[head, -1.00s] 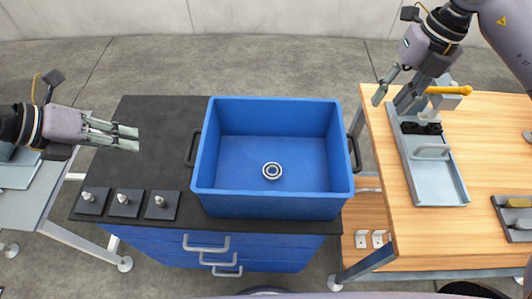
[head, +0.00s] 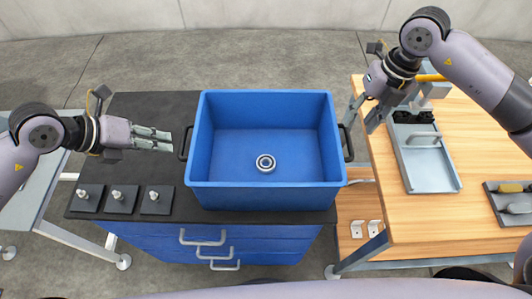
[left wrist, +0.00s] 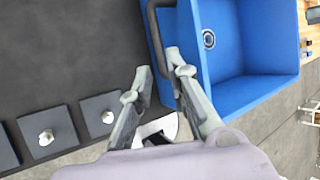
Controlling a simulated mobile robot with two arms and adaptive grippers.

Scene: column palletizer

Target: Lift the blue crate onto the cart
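The blue crate (head: 265,195) sits on the black top (head: 130,205) of a blue drawer cabinet, with a small metal ring (head: 265,163) inside it. It has a black handle (head: 184,143) at its left and another (head: 347,143) at its right. My left gripper (head: 171,139) is open, its tips just left of the left handle. In the left wrist view the crate (left wrist: 250,95) and handle (left wrist: 155,40) lie ahead of the parted fingers (left wrist: 161,75). My right gripper (head: 364,117) is open and empty, above and behind the right handle. I cannot tell which piece of furniture is the cart.
A wooden table (head: 385,210) stands close on the right, carrying a grey tray fixture (head: 428,170). A grey-topped table (head: 30,200) stands at the left. Several dark blocks with metal knobs (head: 120,200) sit left of the crate. The floor behind is clear.

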